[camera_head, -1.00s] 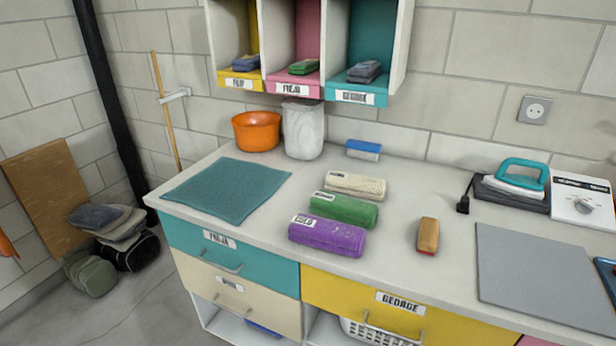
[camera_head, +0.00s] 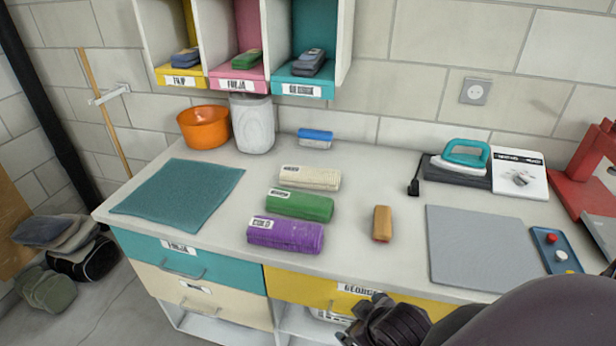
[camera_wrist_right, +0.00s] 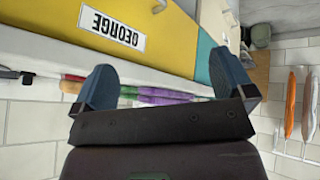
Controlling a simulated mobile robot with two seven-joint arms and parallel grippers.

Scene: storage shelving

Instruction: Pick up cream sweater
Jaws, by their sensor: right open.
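The cream sweater (camera_head: 310,178) lies rolled on the white counter, with a white label at its left end. It is the rearmost of three rolls, behind a green roll (camera_head: 300,205) and a purple roll (camera_head: 286,235). My right gripper (camera_head: 362,330) enters at the bottom of the head view, in front of the yellow drawer and below the counter top, well apart from the sweater. In the right wrist view the right gripper (camera_wrist_right: 168,88) is open, its two dark blue fingers spread with nothing held between them. My left gripper is in neither view.
The counter (camera_head: 345,230) also holds a teal mat (camera_head: 180,195), an orange bowl (camera_head: 204,127), a white bin (camera_head: 252,125), a brush (camera_head: 382,223), an iron (camera_head: 462,160) and a grey board (camera_head: 480,245). Cubbies (camera_head: 302,82) hang above. Drawers (camera_head: 185,262) are below the counter's front edge.

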